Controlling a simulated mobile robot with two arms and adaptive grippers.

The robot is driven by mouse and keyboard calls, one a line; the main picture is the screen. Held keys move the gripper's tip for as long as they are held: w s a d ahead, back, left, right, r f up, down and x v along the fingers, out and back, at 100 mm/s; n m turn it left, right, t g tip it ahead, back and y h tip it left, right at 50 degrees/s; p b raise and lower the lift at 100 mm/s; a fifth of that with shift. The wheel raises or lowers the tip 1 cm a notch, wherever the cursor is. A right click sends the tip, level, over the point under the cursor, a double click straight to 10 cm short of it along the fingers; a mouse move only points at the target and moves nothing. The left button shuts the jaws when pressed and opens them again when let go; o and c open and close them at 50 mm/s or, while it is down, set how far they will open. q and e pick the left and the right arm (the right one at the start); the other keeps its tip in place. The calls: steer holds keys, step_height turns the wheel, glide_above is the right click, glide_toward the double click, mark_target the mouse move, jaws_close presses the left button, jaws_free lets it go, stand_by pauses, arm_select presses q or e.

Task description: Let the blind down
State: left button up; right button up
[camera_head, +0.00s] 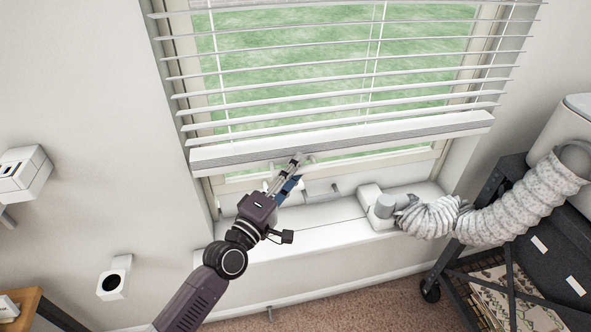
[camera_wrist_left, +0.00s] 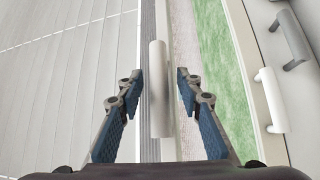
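The white slatted blind (camera_head: 330,100) hangs over the upper part of the window. Its thick bottom rail (camera_head: 400,133) sits a little above the bottom of the window frame. My left gripper (camera_head: 297,165) reaches up to the lower edge of this rail, near its middle. In the left wrist view, a white bar-like handle (camera_wrist_left: 158,90) lies between the two blue-padded fingers of the left gripper (camera_wrist_left: 158,92), with a gap on each side. The fingers are open. The slats (camera_wrist_left: 65,70) fill the left of that view. My right gripper is not in view.
The window sill (camera_head: 325,212) runs below, with window handles (camera_wrist_left: 290,40) on the frame. A vent fitting (camera_head: 383,205) and a ribbed white hose (camera_head: 500,215) lead to a black wheeled cart (camera_head: 530,225) at right.

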arm_select(q)
steer(key=v, duration=1.2)
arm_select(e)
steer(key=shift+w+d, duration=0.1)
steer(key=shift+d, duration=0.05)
